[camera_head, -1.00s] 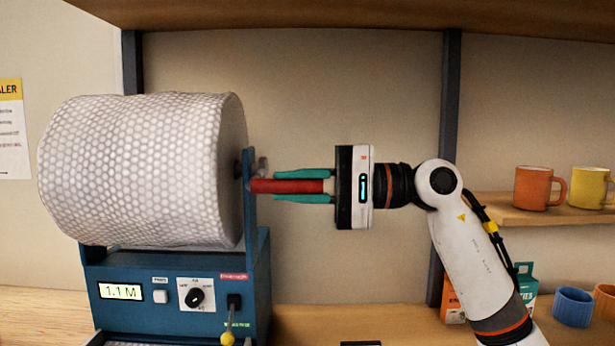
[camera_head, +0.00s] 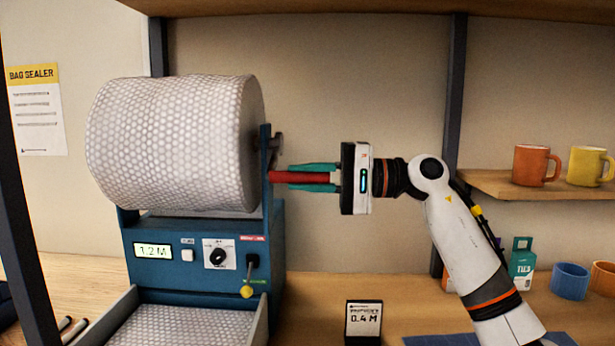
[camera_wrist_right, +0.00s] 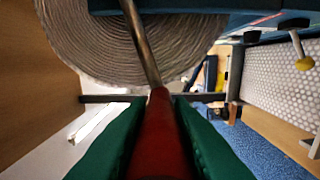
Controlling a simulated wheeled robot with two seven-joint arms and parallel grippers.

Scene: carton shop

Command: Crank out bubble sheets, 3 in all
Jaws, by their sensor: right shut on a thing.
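The bubble wrap roll (camera_head: 175,143) sits on the blue dispenser (camera_head: 165,255), whose display (camera_head: 153,251) reads 1.2 M. My right gripper (camera_head: 290,178) is shut on the red crank handle (camera_head: 285,177) at the machine's right side. The right wrist view shows the red handle (camera_wrist_right: 158,135) between the green fingers, with the metal crank arm (camera_wrist_right: 140,40) running up across the roll's end. A bubble sheet (camera_head: 185,325) lies in the tray (camera_head: 128,305) below the machine. My left gripper is not in view.
A small sign reading 0.4 M (camera_head: 364,318) stands on the bench right of the dispenser. A yellow-knobbed lever (camera_head: 248,291) is on the machine's front. An orange mug (camera_head: 533,165) and a yellow mug (camera_head: 588,165) stand on the right shelf. A blue cup (camera_head: 571,280) is below.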

